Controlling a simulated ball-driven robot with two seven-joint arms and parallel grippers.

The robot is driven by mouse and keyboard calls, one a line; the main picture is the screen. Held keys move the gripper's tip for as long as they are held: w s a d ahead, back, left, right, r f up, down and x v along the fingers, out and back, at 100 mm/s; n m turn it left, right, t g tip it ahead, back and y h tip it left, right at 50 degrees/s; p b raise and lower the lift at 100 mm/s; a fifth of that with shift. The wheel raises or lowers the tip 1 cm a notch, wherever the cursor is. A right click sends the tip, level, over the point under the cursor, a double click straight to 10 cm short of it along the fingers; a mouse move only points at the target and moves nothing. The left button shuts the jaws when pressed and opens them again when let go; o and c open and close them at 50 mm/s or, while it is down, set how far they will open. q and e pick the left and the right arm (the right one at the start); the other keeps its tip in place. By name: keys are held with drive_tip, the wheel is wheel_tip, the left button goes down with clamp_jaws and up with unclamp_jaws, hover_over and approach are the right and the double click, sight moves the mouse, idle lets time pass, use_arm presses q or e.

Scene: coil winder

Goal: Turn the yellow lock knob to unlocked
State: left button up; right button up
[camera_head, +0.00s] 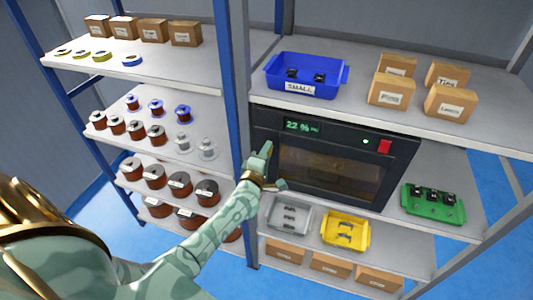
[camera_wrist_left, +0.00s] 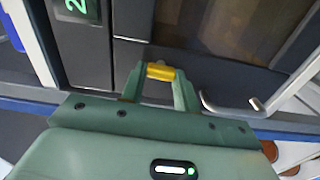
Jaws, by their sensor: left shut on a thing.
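The yellow lock knob (camera_wrist_left: 161,72) is on the front of a dark cabinet and shows in the left wrist view. My left gripper (camera_wrist_left: 158,76) is shut on the knob, with one finger on each side of it. In the head view my left gripper (camera_head: 267,165) is at the left part of the cabinet's front (camera_head: 330,165), and it hides the knob there. The cabinet has a green display reading about 22 % and a dark window. My right gripper does not show in either view.
A metal handle (camera_wrist_left: 232,108) is right of the knob in the wrist view. A blue bin (camera_head: 305,88) and cardboard boxes stand above the cabinet. A grey bin (camera_head: 289,228), a yellow bin (camera_head: 346,244) and a green tray (camera_head: 434,222) are lower down.

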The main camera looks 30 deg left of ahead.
use_arm(q)
drive_tip(key=shift+f+n, duration=0.1)
drive_tip(key=shift+n, duration=0.3)
drive_tip(key=o, duration=1)
drive_tip(key=v, duration=1.6)
drive_tip(key=shift+s, duration=0.2)
